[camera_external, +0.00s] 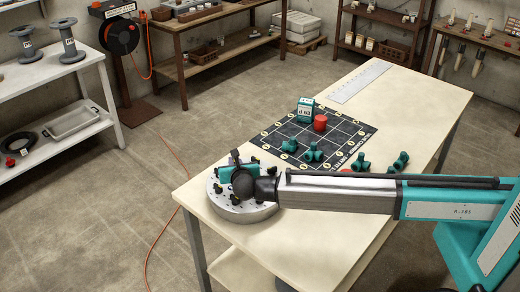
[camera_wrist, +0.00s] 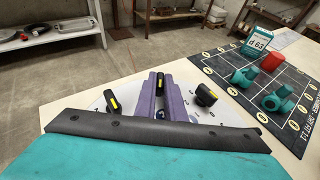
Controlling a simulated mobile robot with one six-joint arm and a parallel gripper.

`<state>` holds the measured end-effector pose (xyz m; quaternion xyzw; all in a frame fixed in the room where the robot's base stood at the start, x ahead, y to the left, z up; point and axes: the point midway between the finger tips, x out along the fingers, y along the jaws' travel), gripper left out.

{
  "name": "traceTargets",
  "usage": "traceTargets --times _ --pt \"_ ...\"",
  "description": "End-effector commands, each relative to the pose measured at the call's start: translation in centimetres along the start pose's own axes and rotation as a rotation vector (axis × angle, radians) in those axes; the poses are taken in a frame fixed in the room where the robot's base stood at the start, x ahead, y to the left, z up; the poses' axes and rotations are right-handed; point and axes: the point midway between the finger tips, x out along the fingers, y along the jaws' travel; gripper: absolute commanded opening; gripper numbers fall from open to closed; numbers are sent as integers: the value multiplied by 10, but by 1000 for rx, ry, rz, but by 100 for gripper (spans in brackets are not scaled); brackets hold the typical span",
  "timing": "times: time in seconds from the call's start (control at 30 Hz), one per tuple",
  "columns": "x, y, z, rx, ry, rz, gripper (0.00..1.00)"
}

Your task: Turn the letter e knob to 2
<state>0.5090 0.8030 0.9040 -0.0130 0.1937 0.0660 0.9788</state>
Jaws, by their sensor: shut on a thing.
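A round pale knob plate (camera_external: 240,213) with several black knobs sits at the table's near left corner. In the wrist view, my gripper (camera_wrist: 156,95) has its purple fingers closed down among the knobs, shut on one of them; the held knob is mostly hidden between the fingers. A black knob with a yellow stripe (camera_wrist: 112,103) stands to the left of the fingers, and another black knob (camera_wrist: 205,95) stands to the right. Their letters and numbers are too small to read, so I cannot tell which knob is held or where it points. In the external view, my wrist hides the fingertips.
A dark gridded board (camera_external: 270,140) lies farther back on the table. It holds a red cylinder (camera_external: 320,122), a teal labelled block (camera_external: 305,109) and teal pipe fittings (camera_external: 313,152). A ruler (camera_external: 361,82) lies beyond. More fittings (camera_external: 400,160) lie near my arm.

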Motion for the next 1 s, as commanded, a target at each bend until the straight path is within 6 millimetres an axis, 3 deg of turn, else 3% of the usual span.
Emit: traceTargets --times 0.5,1.0 --pt "1 7 -3 99 7 -243 0" --pt "1 6 -4 125 8 -305 0"
